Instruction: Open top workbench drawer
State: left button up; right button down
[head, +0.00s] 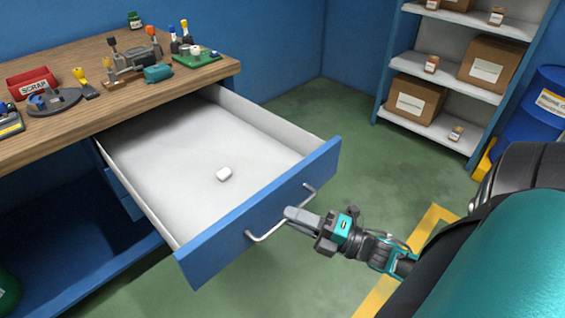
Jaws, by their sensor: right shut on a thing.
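The top drawer (200,165) of the workbench (190,82) is pulled far out, with its white inside in view. Its blue front panel (215,250) carries a bent metal handle (265,237). The fingers hide part of the handle. My left gripper is not in view.
The bench top holds a red scrap bin (32,83), a green board (195,58) and several tools. A shelf with boxes (418,97) and a blue barrel (543,108) stand at the right. Green floor is clear between them and the drawer.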

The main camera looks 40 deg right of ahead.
jog(key=shift+s+d, duration=0.1)
jog(key=shift+s, duration=1.2)
jog(key=c, duration=1.1)
grip_release()
jog(key=shift+s, duration=0.1)
jog(key=shift+v, duration=6.4)
